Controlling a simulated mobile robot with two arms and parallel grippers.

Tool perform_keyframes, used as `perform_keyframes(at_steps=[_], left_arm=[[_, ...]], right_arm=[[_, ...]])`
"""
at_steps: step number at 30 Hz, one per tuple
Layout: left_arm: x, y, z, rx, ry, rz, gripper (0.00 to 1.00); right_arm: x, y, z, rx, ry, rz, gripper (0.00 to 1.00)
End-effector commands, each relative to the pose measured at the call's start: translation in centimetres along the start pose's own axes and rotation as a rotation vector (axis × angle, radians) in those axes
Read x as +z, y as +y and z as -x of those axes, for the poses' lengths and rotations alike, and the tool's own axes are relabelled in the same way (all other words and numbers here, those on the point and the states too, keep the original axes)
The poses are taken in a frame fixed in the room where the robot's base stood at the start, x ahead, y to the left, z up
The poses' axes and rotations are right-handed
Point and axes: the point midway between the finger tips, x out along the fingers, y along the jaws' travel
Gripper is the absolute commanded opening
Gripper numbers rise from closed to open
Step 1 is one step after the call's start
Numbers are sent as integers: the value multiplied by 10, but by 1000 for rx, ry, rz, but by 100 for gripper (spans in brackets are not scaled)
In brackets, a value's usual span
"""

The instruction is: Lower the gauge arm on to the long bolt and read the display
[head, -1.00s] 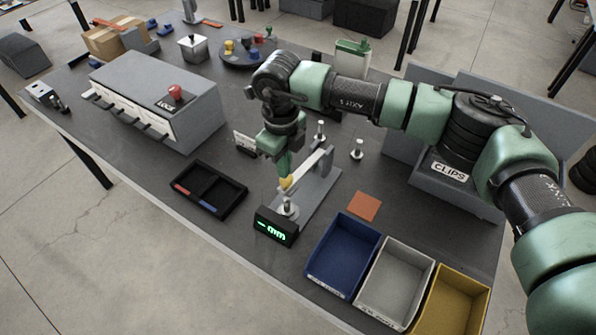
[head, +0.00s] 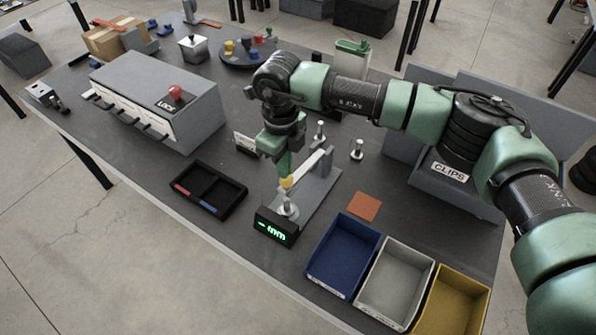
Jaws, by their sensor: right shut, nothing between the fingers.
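The gauge has a grey base plate (head: 322,187), a pale arm (head: 310,167) with a yellow tip (head: 287,182), and a black display (head: 275,228) with green signs like "- mm". The arm slopes down toward the display, its tip above a silver bolt (head: 288,209) standing at the plate's front end. I cannot tell whether tip and bolt touch. Two more bolts stand upright behind, one at the back (head: 320,133) and one at the right (head: 357,150). My right gripper (head: 284,176) is shut and empty, pointing down at the yellow tip. My left gripper is out of view.
A black divided tray (head: 208,190) lies left of the gauge. Blue (head: 310,277), grey (head: 363,296) and yellow (head: 424,315) bins stand at the front right, behind them an orange square (head: 364,207). A grey cabinet (head: 205,100) with a red knob stands at left.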

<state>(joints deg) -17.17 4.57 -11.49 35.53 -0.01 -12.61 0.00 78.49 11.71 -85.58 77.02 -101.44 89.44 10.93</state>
Motion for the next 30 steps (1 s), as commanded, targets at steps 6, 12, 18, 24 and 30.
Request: perform_keyframes(at_steps=[6, 12, 18, 24, 30], left_arm=[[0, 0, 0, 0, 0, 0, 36], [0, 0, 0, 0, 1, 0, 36], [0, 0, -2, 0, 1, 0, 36], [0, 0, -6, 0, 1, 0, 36], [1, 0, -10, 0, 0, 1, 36]], right_arm=[[0, 0, 0, 0, 0, 0, 0], [0, 0, 0, 0, 0, 0, 0], [0, 0, -2, 0, 0, 0, 0], [0, 0, -6, 0, 0, 0, 0], [0, 0, -11, 0, 0, 0, 0]])
